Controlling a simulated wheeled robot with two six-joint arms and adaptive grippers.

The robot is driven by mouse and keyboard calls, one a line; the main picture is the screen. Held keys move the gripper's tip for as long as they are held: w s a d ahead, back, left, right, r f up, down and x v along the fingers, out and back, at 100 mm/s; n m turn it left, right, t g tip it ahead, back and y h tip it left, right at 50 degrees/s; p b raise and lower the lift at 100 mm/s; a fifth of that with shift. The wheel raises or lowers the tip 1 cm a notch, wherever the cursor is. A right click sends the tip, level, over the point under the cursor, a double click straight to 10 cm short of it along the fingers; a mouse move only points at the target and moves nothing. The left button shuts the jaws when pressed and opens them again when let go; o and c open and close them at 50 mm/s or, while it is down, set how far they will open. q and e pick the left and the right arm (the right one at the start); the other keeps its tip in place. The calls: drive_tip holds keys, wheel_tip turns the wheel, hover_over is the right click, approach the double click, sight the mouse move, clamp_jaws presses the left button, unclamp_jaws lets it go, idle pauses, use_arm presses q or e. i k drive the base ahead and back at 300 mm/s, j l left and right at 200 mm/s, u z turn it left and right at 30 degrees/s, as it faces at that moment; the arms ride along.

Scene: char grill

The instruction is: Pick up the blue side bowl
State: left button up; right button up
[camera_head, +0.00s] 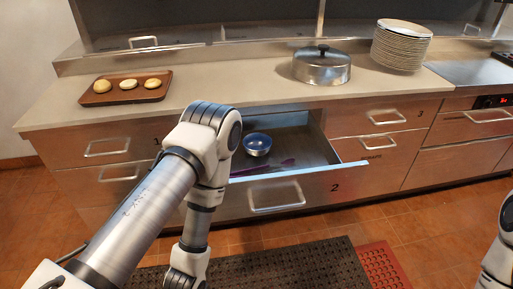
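A brown tray (105,99) with three buns lies on the counter (225,88) at left. A lidded metal pan (321,69) and a stack of plates (401,48) stand further right. Dark purple items lie in the drawer. A black mat (285,265) covers the floor in front.

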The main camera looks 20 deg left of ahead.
sight(256, 143)
drive_tip(key=i+u, duration=0.1)
drive_tip(key=u, duration=0.25)
drive_tip(key=i+l+u, duration=0.1)
drive_tip(key=u, duration=0.25)
drive_tip(key=l+u, duration=0.15)
drive_tip(key=u, duration=0.15)
